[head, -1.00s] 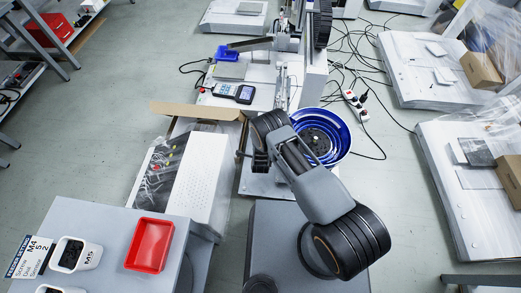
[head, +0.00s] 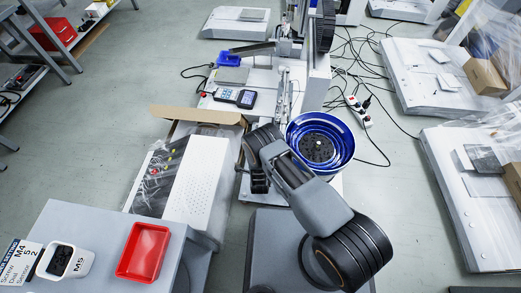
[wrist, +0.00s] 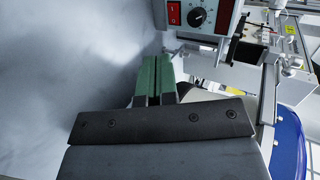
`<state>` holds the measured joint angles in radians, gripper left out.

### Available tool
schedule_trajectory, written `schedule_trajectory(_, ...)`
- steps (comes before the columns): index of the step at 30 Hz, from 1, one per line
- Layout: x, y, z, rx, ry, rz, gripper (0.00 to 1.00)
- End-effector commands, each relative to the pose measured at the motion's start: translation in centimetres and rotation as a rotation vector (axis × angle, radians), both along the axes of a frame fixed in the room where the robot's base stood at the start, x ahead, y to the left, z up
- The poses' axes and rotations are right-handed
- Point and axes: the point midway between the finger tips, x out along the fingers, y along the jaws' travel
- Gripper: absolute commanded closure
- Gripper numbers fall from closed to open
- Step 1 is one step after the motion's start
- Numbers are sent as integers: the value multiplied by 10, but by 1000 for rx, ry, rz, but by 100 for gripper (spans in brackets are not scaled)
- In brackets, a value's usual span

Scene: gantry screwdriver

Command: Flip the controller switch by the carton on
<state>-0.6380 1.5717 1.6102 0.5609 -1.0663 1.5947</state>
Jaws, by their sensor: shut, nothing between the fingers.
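The controller (wrist: 214,22) is a pale box at the top of the wrist view. Its front carries a red rocker switch (wrist: 174,13) beside a black dial with a white scale. I cannot tell which way the rocker is pressed. My gripper (wrist: 156,60) shows two green fingers, shut together with nothing between them, below and slightly left of the switch and apart from it in the picture. In the head view the fingertips are hidden by my arm. I cannot make out the controller there.
A blue feeder bowl (head: 345,140) stands right of my arm. A grey table (head: 90,225) with a red tray (head: 143,252) and an M5 bin (head: 65,262) is at front left. A handheld meter (head: 236,97) lies on the machine base. Cables cross the floor at right.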

Motion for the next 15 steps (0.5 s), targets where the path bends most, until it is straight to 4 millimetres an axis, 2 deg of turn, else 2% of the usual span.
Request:
schedule_trajectory(11,-1,0,0,2,-16,0,100)
schedule_trajectory(15,5,0,-5,2,-17,-2,100)
